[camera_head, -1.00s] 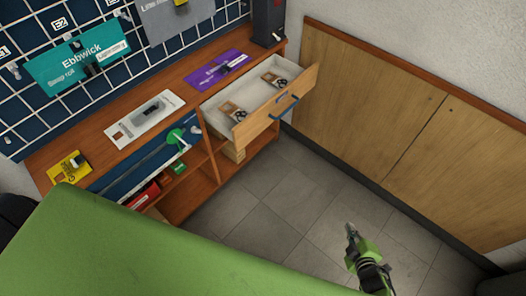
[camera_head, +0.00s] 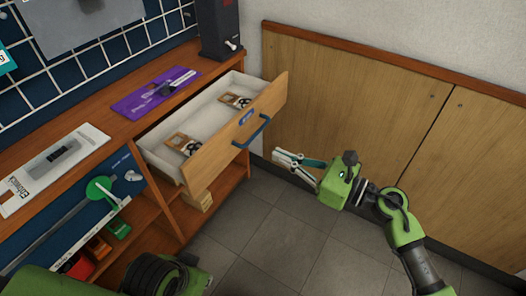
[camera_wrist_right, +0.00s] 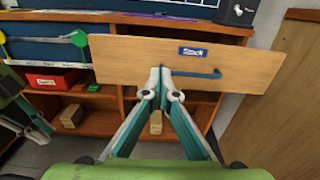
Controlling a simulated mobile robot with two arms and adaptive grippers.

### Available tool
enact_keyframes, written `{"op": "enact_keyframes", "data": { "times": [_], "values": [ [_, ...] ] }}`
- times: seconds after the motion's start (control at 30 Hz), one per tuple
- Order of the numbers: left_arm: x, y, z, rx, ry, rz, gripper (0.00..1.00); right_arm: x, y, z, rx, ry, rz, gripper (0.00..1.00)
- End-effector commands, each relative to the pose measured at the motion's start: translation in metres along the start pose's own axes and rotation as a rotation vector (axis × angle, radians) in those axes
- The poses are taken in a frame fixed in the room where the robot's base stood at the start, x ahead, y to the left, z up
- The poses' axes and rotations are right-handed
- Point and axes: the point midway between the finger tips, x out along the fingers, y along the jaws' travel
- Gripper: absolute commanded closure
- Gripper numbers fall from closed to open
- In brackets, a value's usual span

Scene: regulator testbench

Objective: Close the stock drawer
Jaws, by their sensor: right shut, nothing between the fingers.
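The stock drawer (camera_head: 210,155) is pulled out of the wooden bench, its inside showing with small items in it. Its front bears a blue "Stock" label (camera_wrist_right: 193,51) and a blue handle (camera_head: 251,133). My right gripper (camera_head: 285,160) is shut and empty, to the right of the drawer front in the head view. In the right wrist view its fingertips (camera_wrist_right: 160,73) overlap the front left of the handle; I cannot tell whether they touch. Part of my left arm shows low left in the head view. What look like my left gripper's fingers (camera_wrist_right: 38,122) show at the wrist view's left edge, their state unclear.
A purple card (camera_head: 155,93) lies on the bench top (camera_head: 115,125), and a dark device (camera_head: 218,30) stands behind the drawer. Open shelves below hold a red bin (camera_wrist_right: 52,78) and small boxes. Wooden panels (camera_head: 350,90) line the wall at right. The floor (camera_head: 275,245) is clear.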

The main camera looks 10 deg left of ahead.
Motion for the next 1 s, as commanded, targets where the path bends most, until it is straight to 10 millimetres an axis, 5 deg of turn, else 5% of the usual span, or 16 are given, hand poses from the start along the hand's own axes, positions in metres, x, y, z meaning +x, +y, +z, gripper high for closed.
{"op": "enact_keyframes", "data": {
  "times": [0.6,1.0],
  "values": [
    [0.006,0.0,0.002,0.0,0.0,0.0,0.85,0.117,0.0,0.001,0.009,-0.003,-0.001,1.0],
    [0.007,0.0,0.002,0.0,0.0,0.0,0.85,0.13,-0.001,0.001,0.007,-0.001,-0.003,1.0]
  ]
}}
